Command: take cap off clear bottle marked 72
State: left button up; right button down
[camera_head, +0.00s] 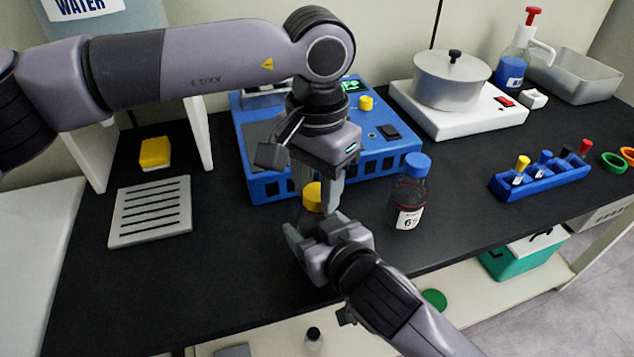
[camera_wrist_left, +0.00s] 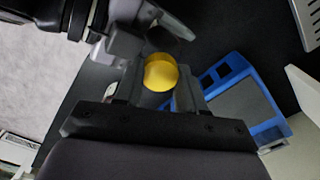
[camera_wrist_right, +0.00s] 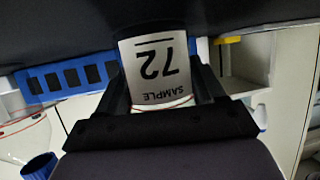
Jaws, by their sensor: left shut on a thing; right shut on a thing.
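The clear bottle marked 72 stands at the front of the blue machine; its label (camera_wrist_right: 155,68) fills the middle of the right wrist view, reading "SAMPLE 72" upside down. Its yellow cap (camera_head: 312,196) is on top, and it also shows in the left wrist view (camera_wrist_left: 161,73). My left gripper (camera_head: 318,190) comes from above and is shut on the yellow cap. My right gripper (camera_head: 308,240) comes from the front and is shut on the bottle body, just below the left gripper. Most of the bottle is hidden by the two grippers in the head view.
A blue-capped bottle (camera_head: 409,192) stands close on the right. The blue machine (camera_head: 262,180) is right behind. A slotted white plate (camera_head: 150,212) lies left, with a yellow sponge (camera_head: 154,152) behind it. A blue rack (camera_head: 540,181) stands right. The front table edge is near.

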pick_arm(q)
jog(key=n, duration=0.4)
jog(key=shift+n, duration=0.4)
jog(key=n, duration=0.4)
jog(key=shift+n, duration=0.3)
jog(key=n, duration=0.4)
jog(key=shift+n, duration=0.3)
jog(key=n, duration=0.3)
jog(key=shift+r, duration=0.1)
jog(key=n, duration=0.4)
jog(key=shift+n, duration=0.3)
jog(key=n, duration=1)
jog(key=shift+n, duration=0.4)
jog(key=n, duration=1.8)
jog(key=shift+r, duration=0.1)
jog(key=n, duration=0.4)
jog(key=shift+n, duration=0.4)
jog(key=n, duration=0.4)
jog(key=shift+n, duration=0.3)
jog(key=n, duration=0.4)
